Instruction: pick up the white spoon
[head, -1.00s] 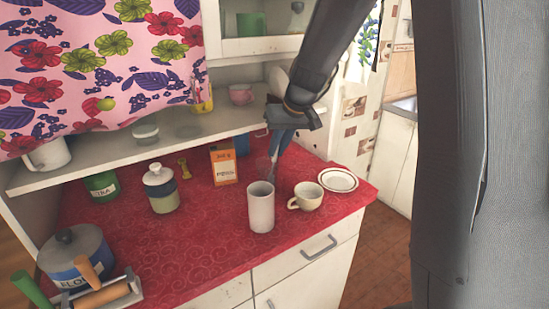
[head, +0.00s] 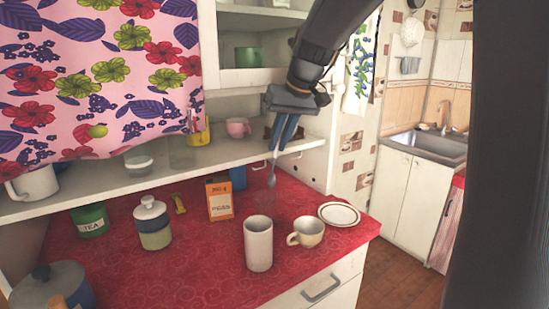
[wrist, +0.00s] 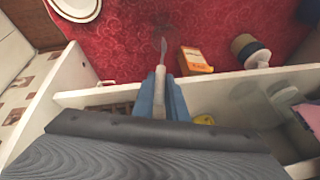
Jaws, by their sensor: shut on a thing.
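The red counter (head: 190,262) holds a tall white cup (head: 258,245), a cream mug (head: 306,232), a saucer (head: 339,214), an orange box (head: 220,200) and a lidded jar (head: 154,228). A white shelf (head: 110,187) runs behind, close to my gripper. Pink floral cloth (head: 95,75) hangs at left.

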